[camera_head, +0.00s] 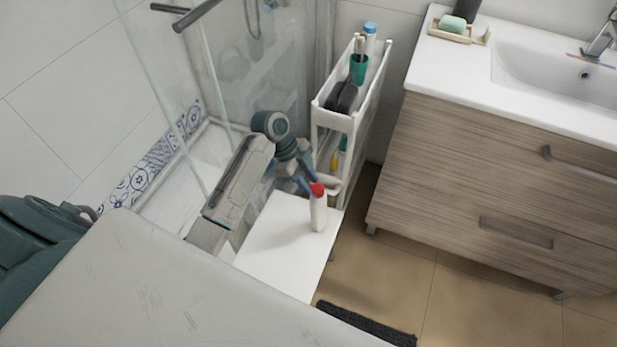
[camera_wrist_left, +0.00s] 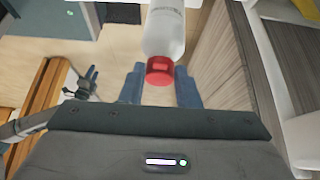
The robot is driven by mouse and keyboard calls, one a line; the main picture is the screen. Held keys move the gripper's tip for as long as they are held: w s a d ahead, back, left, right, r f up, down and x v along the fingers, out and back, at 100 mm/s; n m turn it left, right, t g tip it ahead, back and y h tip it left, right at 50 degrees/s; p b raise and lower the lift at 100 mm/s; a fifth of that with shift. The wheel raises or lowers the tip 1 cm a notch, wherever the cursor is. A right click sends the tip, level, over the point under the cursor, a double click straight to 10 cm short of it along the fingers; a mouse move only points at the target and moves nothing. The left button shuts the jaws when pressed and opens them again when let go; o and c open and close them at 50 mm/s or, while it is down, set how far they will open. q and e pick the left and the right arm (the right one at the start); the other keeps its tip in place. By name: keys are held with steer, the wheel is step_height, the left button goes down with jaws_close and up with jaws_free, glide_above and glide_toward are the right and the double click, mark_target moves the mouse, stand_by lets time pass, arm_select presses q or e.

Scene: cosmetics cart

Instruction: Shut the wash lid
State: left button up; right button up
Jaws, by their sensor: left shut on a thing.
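The wash bottle (camera_head: 319,215) is white with a red lid (camera_head: 317,189) and stands upright on a white surface (camera_head: 285,245). My left gripper (camera_head: 309,187) reaches in from the left, its blue fingers at the lid. In the left wrist view, the bottle (camera_wrist_left: 165,32) appears upside down. There the red lid (camera_wrist_left: 160,71) sits between the two fingers of my left gripper (camera_wrist_left: 160,87), which is shut on it. A small dark blue gripper (camera_wrist_left: 88,84) at the left of that view looks like my right one; its jaws are too small to read.
A narrow white cart (camera_head: 340,120) with cosmetics stands behind the bottle. A wooden vanity (camera_head: 470,170) with a white basin (camera_head: 555,75) is at right. A glass shower screen (camera_head: 190,110) is at left. A dark mat (camera_head: 365,322) lies on the floor in front.

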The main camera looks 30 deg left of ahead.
steer(key=shift+f, duration=0.1)
arm_select(q)
steer(key=o, duration=1)
steer(key=shift+r, duration=0.15)
steer(key=s+d+r, duration=0.2)
steer(key=s+d, duration=0.1)
steer(key=s, duration=0.4)
steer(key=s+d+r+b, duration=0.1)
steer(key=s+d+r, duration=0.1)
steer(key=s, duration=0.5)
steer(key=shift+s+d+r, duration=0.3)
steer(key=shift+s+d, duration=0.05)
steer(key=shift+d, duration=0.4)
arm_select(e)
steer(key=r, duration=0.1)
steer(key=w+r, duration=0.1)
steer(key=r, duration=0.1)
steer(key=shift+w+r, duration=0.25)
steer(key=shift+r, duration=0.1)
steer(key=shift+w, duration=0.1)
